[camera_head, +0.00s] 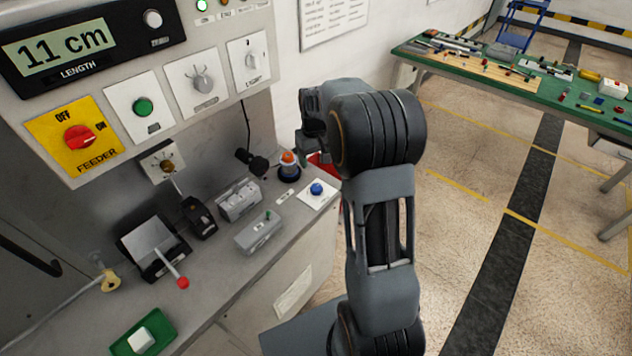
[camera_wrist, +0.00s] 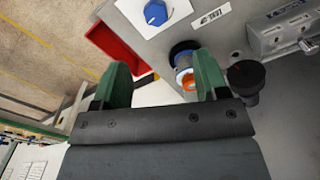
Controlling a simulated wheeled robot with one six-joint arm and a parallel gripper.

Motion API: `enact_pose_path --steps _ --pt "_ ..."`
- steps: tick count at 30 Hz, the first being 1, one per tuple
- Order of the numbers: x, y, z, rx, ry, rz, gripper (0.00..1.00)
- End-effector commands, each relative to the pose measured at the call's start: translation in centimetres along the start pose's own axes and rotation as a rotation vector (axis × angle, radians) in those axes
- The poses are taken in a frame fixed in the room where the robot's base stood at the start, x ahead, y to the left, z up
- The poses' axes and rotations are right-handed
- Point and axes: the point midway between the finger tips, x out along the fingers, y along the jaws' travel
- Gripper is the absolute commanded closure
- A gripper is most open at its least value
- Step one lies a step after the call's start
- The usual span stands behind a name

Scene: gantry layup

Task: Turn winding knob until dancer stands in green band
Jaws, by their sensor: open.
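A blue knob (camera_head: 317,188) sits on a white plate at the right end of the grey bench; it also shows at the top of the wrist view (camera_wrist: 155,13). I cannot tell whether it is the winding knob, as its label is unreadable. An orange-topped round part (camera_head: 289,158) with a dark base stands behind it. My gripper (camera_wrist: 162,62) is open and empty, with green fingers. The orange part shows between the fingers, close to the right one; contact is unclear. The blue knob is beyond the fingertips. I cannot make out a dancer or a green band.
The panel has a display (camera_head: 58,47) reading 11 cm, a red FEEDER switch (camera_head: 79,138) and a green button (camera_head: 143,107). Small grey boxes (camera_head: 259,232) and a red-tipped lever (camera_head: 182,282) crowd the bench. A red bin (camera_wrist: 112,52) lies beside it. Open floor is right.

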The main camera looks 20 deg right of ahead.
Motion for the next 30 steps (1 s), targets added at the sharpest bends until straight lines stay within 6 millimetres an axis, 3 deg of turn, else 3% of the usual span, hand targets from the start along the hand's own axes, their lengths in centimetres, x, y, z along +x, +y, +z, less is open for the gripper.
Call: enact_pose_path --steps 8,21,30 --pt "2.9 1.0 -0.8 0.002 -0.022 -0.005 0.33" --pt "11.0 0.9 -0.6 0.003 -0.022 -0.005 0.33" --pt "14.1 0.9 -0.6 0.003 -0.019 -0.004 0.33"
